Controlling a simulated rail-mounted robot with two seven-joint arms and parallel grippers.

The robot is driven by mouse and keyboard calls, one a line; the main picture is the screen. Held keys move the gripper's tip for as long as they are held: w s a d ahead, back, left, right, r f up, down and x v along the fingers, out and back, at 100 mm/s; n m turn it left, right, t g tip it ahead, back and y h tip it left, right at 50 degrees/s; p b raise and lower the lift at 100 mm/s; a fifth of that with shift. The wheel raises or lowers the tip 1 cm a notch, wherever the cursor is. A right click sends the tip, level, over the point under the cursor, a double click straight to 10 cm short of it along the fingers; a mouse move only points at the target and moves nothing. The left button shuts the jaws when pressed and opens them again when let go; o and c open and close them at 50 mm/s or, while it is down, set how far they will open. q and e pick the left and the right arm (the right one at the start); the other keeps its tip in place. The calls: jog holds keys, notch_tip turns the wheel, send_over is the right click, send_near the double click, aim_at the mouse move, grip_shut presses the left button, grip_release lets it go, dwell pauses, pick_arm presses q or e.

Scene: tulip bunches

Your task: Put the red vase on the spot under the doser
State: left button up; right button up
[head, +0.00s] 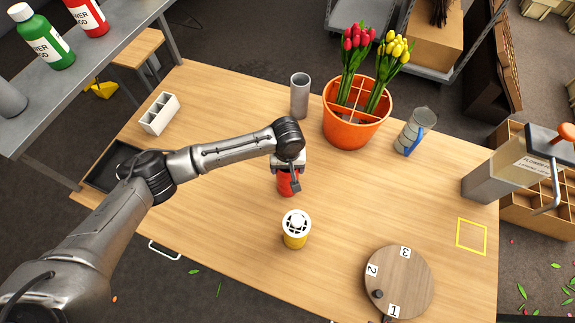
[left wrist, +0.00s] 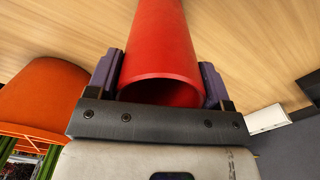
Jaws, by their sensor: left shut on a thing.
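The red vase (head: 286,184) stands near the middle of the wooden table, under my left gripper (head: 288,170). In the left wrist view the red vase (left wrist: 160,45) sits between the two fingers, its open rim toward the palm, and the left gripper (left wrist: 160,85) is shut on it. I cannot tell whether its base touches the table. The doser (head: 500,176) is a grey box with a handle at the right edge. A yellow square outline (head: 472,236) marks the spot on the table beside it. My right gripper is not in view.
A yellow vase with a white grid top (head: 296,230) stands just in front of the red vase. A round numbered turntable (head: 410,285) is at the front right. Behind are a grey vase (head: 300,96), an orange tulip pot (head: 352,125) and a grey jug (head: 415,131).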

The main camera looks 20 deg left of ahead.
pick_arm(q)
jog(key=o, duration=1.6)
jog(key=shift+c, duration=0.2)
notch_tip(320, 180, up, 12)
jog(key=shift+r+p, duration=0.1)
jog(key=shift+p, duration=0.55)
